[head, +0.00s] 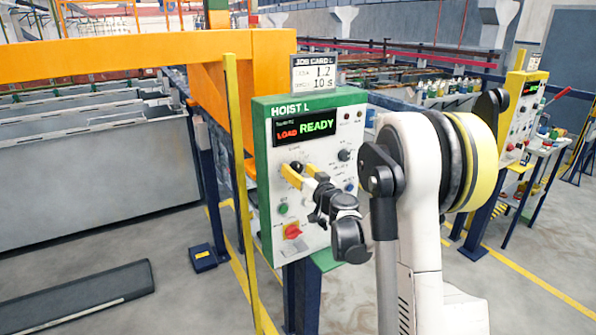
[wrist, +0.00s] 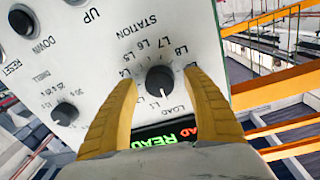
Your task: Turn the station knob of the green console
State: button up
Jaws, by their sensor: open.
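The green console (head: 261,150) labelled HOIST L stands in the middle of the head view, with a white panel and a display (head: 305,126) reading LOAD READY. Its black station knob (wrist: 159,79) is in the middle of the wrist view, ringed by marks LOAD and L1 to L8. A pale pointer line on it seems to face LOAD. My gripper (head: 297,176) is at the panel with its yellow fingers open. In the wrist view the fingertips (wrist: 159,84) stand on either side of the knob, with a gap at each side. Contact is not visible.
A dwell knob (wrist: 65,113) and UP and DOWN buttons (wrist: 76,3) share the panel. A red switch (head: 292,231) sits lower down. A job card (head: 315,72) tops the console. A yellow post (head: 239,180) stands close left. A yellow console (head: 520,110) stands at right.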

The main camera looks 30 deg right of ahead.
jog(key=c, duration=1.2)
